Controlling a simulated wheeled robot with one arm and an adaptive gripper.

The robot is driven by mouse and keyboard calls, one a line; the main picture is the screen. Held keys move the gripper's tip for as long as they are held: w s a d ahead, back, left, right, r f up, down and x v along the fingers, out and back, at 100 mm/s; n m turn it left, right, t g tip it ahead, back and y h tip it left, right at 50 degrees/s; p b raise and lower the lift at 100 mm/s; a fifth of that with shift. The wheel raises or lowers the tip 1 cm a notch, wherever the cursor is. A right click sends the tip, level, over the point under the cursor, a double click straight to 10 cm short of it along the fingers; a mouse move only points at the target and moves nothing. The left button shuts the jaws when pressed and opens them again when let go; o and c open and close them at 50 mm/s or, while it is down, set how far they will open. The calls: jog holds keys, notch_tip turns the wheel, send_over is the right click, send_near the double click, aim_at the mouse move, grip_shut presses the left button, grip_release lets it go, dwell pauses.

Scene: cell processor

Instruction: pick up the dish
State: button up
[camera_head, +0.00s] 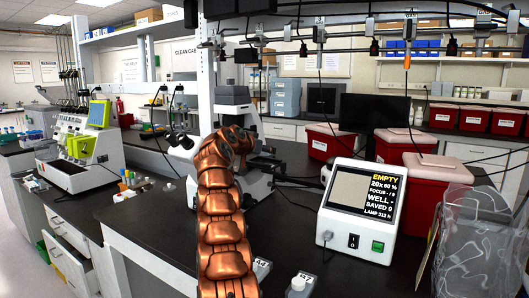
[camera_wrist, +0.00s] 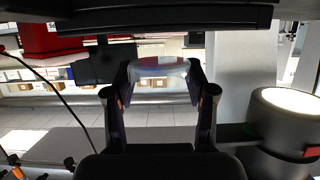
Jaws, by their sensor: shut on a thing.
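The dish (camera_wrist: 158,68) is a shallow, round, clear piece in the wrist view. It sits between the two fingertips of my gripper (camera_wrist: 160,80), one finger at each side. My gripper is shut on it and holds it in front of the microscope parts. In the head view my copper-coloured arm reaches toward the microscope (camera_head: 235,105), and it hides my gripper and the dish.
A display box (camera_head: 362,212) reading "EMPTY" stands right of my arm on the dark bench (camera_head: 140,215). Red coolers (camera_head: 410,195) and a clear plastic bag (camera_head: 475,245) are farther right. A lamp-lit round part (camera_wrist: 285,110) is close at right in the wrist view. The bench left of my arm is mostly clear.

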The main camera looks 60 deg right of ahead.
jog(key=shift+a+f+b, duration=0.2)
jog(key=shift+a+b, duration=0.2)
jog(key=shift+b, duration=0.3)
jog(key=shift+a+b, duration=1.15)
jog(key=shift+b, duration=0.1)
jog(key=a+b, duration=1)
jog(key=a, duration=0.5)
jog(key=shift+s+r, duration=0.2)
jog(key=shift+s, duration=0.2)
jog(key=shift+o, duration=1.2)
grip_shut()
